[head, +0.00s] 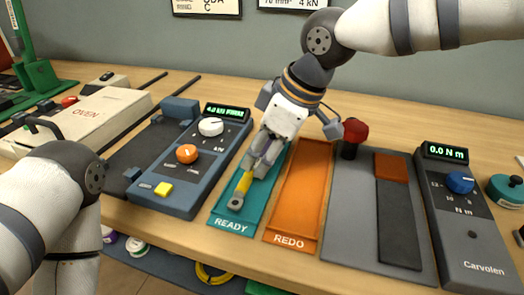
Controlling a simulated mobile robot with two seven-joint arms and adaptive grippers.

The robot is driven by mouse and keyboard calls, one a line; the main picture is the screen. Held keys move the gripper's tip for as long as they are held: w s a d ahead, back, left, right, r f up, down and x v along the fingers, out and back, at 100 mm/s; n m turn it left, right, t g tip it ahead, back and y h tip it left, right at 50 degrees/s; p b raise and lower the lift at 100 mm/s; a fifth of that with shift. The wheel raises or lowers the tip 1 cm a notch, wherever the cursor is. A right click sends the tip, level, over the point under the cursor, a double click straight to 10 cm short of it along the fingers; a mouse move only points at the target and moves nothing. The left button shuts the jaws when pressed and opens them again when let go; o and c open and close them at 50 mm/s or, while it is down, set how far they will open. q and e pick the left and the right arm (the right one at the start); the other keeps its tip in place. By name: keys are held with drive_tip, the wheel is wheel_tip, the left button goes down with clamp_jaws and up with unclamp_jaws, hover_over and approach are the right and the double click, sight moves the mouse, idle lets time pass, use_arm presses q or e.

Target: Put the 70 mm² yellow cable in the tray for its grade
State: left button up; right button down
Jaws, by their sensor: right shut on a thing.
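My right gripper (262,158) reaches down from the upper right and is shut on a short yellow cable (243,188) with a grey ring lug at its lower end. The cable is tilted and shows over the teal tray marked READY (225,221). I cannot tell whether the lug touches the tray floor. The cable's upper part is hidden by the fingers. The orange tray marked REDO (302,188) is beside it on the right and looks empty. My left arm is at the lower left; its gripper is out of view.
A blue-grey tester (175,170) with knobs stands left of the trays, and a box marked OVEN (92,120) is farther left. A grey plate (355,215) with a red knob (355,130) and a Carvolen torque meter (465,225) reading 0.0 N m are right.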

drive_tip(key=shift+f, duration=0.4)
drive_tip(key=c, duration=1.2)
unclamp_jaws()
drive_tip(key=shift+c, duration=0.2)
drive_tip(key=shift+r, duration=0.4)
drive_tip(key=v, duration=1.2)
drive_tip(key=shift+r+p, duration=0.15)
drive_tip(key=shift+p, duration=0.3)
